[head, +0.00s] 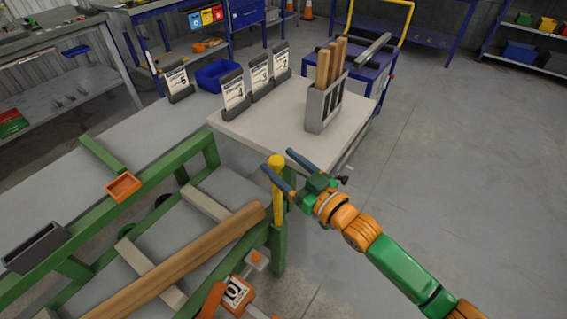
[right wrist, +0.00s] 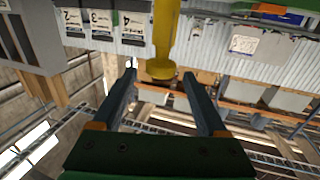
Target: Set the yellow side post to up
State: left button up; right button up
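The yellow side post (head: 278,198) stands upright at the near right corner of the green runout table frame (head: 277,250), with a rounded knob on top. In the right wrist view the post (right wrist: 165,30) comes in from the top edge, with its knob between and slightly beyond the fingertips. My right gripper (head: 277,160) is open, with one finger on each side of the post's top. The right wrist view shows both fingers (right wrist: 159,76) spread, with no clear contact on the post. My left gripper is not in view.
A wooden log (head: 185,262) lies on the runout table beside the post. A light tabletop (head: 270,135) behind the gripper bears a grey holder (head: 322,108) with wooden sticks and several numbered card stands (head: 235,92). An orange tray (head: 123,186) sits on the green rail. Floor at right is clear.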

jog(key=v, duration=0.7)
jog(key=shift+b, duration=0.3)
jog(key=w+d+f+m+h, duration=0.1)
jog(key=d+f+h, duration=0.2)
jog(key=f, duration=0.3)
jog(key=w+d+f+m+h, duration=0.1)
jog(key=d+f+m+h, duration=0.15)
jog(key=f, duration=0.45)
jog(key=s+d+f+m+g+h, duration=0.1)
jog(key=s+d+f+g+h, duration=0.15)
jog(key=f, duration=0.55)
jog(key=s+d+f+g+h, duration=0.15)
jog(key=s+d+f, duration=0.25)
jog(key=f, duration=0.4)
jog(key=s+f+g+h, duration=0.1)
jog(key=s+f+g, duration=0.3)
jog(key=s+f, duration=0.4)
jog(key=s+d+f+g+h, duration=0.1)
jog(key=s+f+g, duration=0.4)
jog(key=s, duration=1.7)
notch_tip(320, 180, down, 3)
jog(key=shift+f+m, duration=0.1)
jog(key=shift+m, duration=0.35)
